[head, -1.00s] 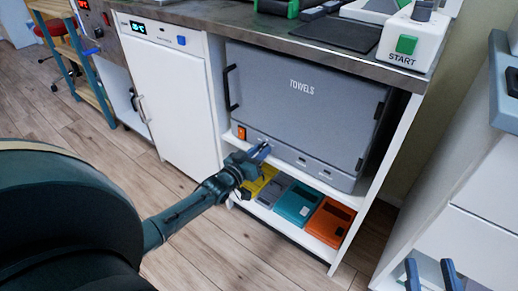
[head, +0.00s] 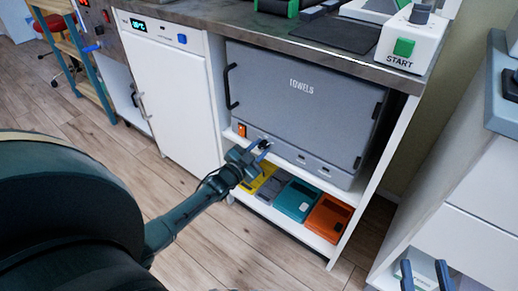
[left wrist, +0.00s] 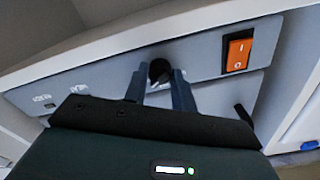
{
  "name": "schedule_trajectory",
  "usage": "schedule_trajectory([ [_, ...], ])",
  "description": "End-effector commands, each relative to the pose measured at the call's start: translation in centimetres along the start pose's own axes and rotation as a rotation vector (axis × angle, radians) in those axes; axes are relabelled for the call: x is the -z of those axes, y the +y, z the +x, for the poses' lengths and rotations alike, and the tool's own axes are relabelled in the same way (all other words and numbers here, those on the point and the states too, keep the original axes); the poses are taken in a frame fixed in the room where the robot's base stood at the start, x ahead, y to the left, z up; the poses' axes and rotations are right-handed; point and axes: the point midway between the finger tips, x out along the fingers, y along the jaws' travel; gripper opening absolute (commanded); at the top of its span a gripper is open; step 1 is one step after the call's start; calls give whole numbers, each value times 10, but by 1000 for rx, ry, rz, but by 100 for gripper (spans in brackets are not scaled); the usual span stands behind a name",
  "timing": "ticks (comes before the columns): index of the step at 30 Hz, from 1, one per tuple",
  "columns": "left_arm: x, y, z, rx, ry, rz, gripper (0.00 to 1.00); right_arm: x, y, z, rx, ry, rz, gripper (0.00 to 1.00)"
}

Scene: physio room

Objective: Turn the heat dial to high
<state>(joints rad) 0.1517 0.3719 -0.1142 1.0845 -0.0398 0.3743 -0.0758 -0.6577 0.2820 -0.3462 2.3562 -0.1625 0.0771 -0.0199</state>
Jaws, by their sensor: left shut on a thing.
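The grey towel cabinet (head: 300,105) marked TOWELS stands on a shelf under the counter. Its lower front strip holds the controls. The dial (left wrist: 160,70) is a small dark round knob on that strip, seen in the left wrist view between my left fingers. My left gripper (head: 261,146) is shut on the dial; it also shows in the left wrist view (left wrist: 161,80). The fingers hide most of the dial, and I cannot read its setting. My right gripper (head: 426,274) is at the lower right of the head view, its blue fingers apart and empty.
An orange rocker switch (head: 242,130) is beside the dial; it also shows in the left wrist view (left wrist: 237,52). Yellow, grey, teal (head: 296,200) and orange (head: 328,218) boxes lie on the shelf below. A white cabinet (head: 165,95) stands left. The floor in front is clear.

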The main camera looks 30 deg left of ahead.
Motion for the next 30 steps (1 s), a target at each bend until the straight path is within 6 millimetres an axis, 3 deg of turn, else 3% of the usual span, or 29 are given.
schedule_trajectory([
  [18, 0, 1, 0, -1, 0, 46, 4, 1, 0, 0, -1, 0, -1, 36],
  [19, 0, 1, 0, -1, 0, 46, 27, 1, 0, 0, -1, 0, -1, 36],
  [21, 0, 1, 0, -1, 0, 45, 33, 1, 0, 0, -1, 1, 0, 36],
  [30, 0, 0, -2, -1, 0, 43, 35, 2, 0, 0, -1, 1, -1, 36],
])
